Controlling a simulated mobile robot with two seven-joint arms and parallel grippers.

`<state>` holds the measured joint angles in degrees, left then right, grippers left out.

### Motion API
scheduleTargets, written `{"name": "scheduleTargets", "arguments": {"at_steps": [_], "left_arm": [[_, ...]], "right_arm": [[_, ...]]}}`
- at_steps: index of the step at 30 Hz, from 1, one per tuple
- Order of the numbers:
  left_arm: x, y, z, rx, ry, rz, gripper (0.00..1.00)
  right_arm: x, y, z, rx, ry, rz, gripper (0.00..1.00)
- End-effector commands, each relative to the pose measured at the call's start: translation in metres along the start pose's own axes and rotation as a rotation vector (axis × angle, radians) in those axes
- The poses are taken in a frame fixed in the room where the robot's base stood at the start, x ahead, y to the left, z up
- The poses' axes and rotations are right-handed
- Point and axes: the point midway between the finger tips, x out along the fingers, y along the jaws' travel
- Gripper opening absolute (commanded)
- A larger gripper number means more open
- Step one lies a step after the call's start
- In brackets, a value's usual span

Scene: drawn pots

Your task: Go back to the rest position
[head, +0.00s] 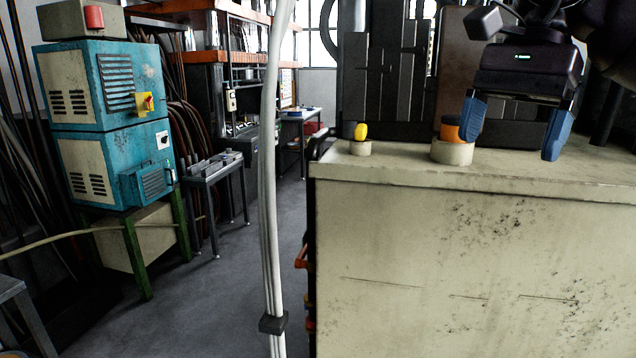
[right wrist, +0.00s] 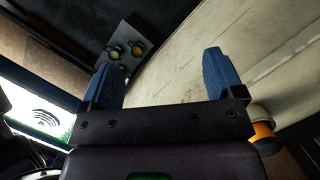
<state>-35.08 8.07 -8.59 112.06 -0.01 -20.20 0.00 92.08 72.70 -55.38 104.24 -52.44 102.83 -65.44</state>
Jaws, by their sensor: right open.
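My right gripper (head: 513,128) is open and empty above the top of a worn cream cabinet (head: 450,260), at the upper right of the head view. Its blue fingers stand wide apart. A cream pot-like ring with an orange piece (head: 452,130) stands on the cabinet, and the left finger overlaps it in the picture; I cannot tell if they touch. In the right wrist view nothing is between the fingers (right wrist: 158,73), and the orange piece (right wrist: 262,134) is beside the gripper, outside the right finger. My left gripper is not in view.
A smaller cream ring with a yellow piece (head: 360,132) stands near the cabinet's left corner. Dark metal blocks (head: 385,80) rise behind it. A pale vertical cable (head: 270,160) hangs left of the cabinet. A teal machine (head: 105,120) stands far left, with open floor (head: 215,290) between.

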Motion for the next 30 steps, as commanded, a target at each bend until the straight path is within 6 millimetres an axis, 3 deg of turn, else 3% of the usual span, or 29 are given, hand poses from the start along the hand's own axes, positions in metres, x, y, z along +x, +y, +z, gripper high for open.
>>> {"name": "scheduleTargets", "arguments": {"at_steps": [6, 12, 22, 30], "left_arm": [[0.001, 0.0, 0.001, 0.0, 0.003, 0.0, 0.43], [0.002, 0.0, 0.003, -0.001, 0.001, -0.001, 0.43], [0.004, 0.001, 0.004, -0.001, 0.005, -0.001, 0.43], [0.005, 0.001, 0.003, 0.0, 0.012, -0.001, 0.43]], "right_arm": [[0.074, -0.034, 0.017, 0.077, -0.297, -0.004, 0.87], [0.129, -0.057, 0.037, 0.206, -0.605, -0.001, 0.87], [0.194, -0.083, 0.057, 0.524, -1.132, 0.047, 0.87], [0.232, -0.096, 0.046, 0.865, -1.568, 0.124, 0.87]]}}
